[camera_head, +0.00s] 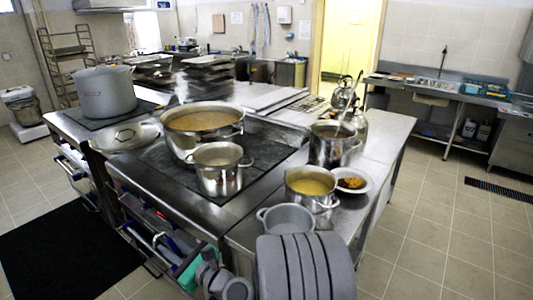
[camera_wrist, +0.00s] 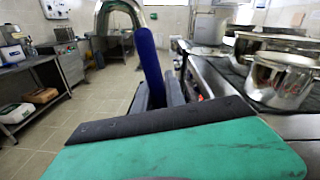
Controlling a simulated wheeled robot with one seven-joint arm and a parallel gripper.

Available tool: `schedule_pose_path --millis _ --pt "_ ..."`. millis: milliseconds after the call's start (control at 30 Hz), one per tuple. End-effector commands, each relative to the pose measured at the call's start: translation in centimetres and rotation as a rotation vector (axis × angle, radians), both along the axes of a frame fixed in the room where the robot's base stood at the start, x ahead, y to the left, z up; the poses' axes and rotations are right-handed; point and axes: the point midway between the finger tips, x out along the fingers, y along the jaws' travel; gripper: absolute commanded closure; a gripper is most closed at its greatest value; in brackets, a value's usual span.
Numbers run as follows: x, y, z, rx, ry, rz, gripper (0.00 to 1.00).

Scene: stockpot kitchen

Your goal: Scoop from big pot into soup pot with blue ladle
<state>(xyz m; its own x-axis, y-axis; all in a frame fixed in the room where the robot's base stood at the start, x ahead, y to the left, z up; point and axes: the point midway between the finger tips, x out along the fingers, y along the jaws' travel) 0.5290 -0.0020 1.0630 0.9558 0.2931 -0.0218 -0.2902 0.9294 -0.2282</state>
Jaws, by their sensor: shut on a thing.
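The blue ladle (camera_wrist: 148,62) shows in the wrist view as an upright, slightly tilted blue handle with a curved metal hook at its top. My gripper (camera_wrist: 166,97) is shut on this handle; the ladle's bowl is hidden. In the head view, the gripper is low beside the stove's front, with its tip hard to make out. The big pot (camera_head: 203,121), wide and metal with brownish soup, stands on the black stove top. A smaller steel pot (camera_head: 218,178) stands in front of it. Another steel pot (camera_head: 311,190) holds yellow soup; I cannot tell which is the soup pot.
A plate of food (camera_head: 352,180) is beside the yellow soup. Floor is clear at right.

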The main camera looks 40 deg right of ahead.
Motion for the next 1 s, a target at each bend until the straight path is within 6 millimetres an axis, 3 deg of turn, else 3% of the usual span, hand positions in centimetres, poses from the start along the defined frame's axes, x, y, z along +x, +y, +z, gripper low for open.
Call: schedule_pose_path --millis 67,467,767,1000 --pt "0.0 0.1 1.2 0.002 0.0 0.002 1.0" --pt "-0.3 -0.8 1.4 0.002 -0.001 -0.01 1.0" --pt "-1.7 -5.2 2.8 0.003 -0.004 -0.069 1.0" --pt "-3.6 -10.3 4.6 0.005 -0.011 -0.139 1.0"
